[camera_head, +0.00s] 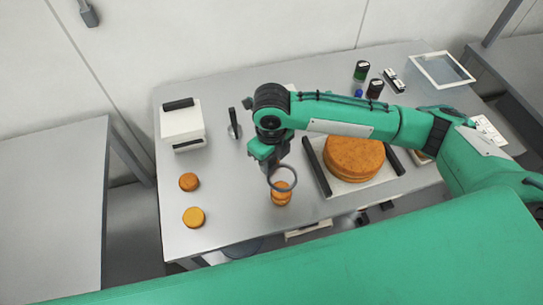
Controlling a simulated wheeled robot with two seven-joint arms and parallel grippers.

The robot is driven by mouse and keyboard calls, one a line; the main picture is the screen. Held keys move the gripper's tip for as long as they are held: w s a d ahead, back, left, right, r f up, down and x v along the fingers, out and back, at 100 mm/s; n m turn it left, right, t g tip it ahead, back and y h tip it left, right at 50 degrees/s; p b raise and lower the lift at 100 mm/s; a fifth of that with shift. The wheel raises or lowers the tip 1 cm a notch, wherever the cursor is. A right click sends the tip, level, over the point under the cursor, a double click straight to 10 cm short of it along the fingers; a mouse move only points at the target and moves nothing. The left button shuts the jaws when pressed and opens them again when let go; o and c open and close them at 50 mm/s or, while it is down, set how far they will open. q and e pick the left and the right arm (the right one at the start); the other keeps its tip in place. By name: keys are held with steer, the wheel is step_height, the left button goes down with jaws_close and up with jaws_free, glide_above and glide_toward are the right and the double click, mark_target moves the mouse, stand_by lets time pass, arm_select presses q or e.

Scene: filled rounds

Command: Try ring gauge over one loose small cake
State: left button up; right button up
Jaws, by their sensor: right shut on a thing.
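My right gripper (270,164) is shut on the grey ring gauge (296,178) and holds it tilted towards the camera. Behind and below the ring is a small orange-brown cake (281,200), which looks like a short stack. Part of it shows through the ring; I cannot tell whether the ring touches it or is around it. Two more small cakes stand apart on the left of the table, a browner one (189,182) and a yellower one (193,217). My left gripper is not in view.
A large round cake (354,157) sits on a white board with dark bars, right of the ring. A white box with a black handle (182,124) stands at the back left. Dark-capped jars (361,70) and a clear-topped tray (442,69) are at the back right.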

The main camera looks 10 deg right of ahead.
mark_target(271, 169)
steer(key=shift+f+b, duration=2.45)
steer(key=shift+f, duration=0.25)
steer(key=shift+r+p, duration=0.2)
steer(key=shift+p, duration=0.1)
steer(key=shift+f+b, duration=1.15)
steer(key=shift+f, duration=2.15)
steer(key=shift+r, duration=0.15)
steer(key=shift+r+p, duration=4.75)
steer(key=shift+r, duration=0.05)
